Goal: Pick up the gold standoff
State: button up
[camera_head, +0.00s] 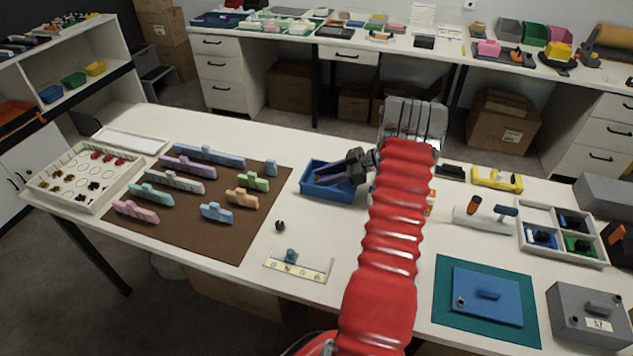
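My red sleeved arm reaches from the bottom of the view. Its dark gripper (337,172) is over the blue open bin (330,189), with its fingers pointing left; whether they are apart or closed is too small to tell. I cannot pick out a gold standoff for certain. Small yellowish pieces lie in a row along the front of a white plate (275,250), with a blue knob on it. Other small gold, dark and red pieces sit in the white tray (75,196) at the left. The bin's contents are partly hidden by the gripper.
A brown mat (195,216) holds several coloured blocks. A small black knob (280,225) stands beside it. To the right are a blue plate (487,296) on a green mat, a grey box (590,313) and a divided tray (561,233). Bare white table lies around the plate.

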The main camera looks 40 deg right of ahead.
jog(key=shift+c, duration=0.3)
grip_shut()
dwell(0.3)
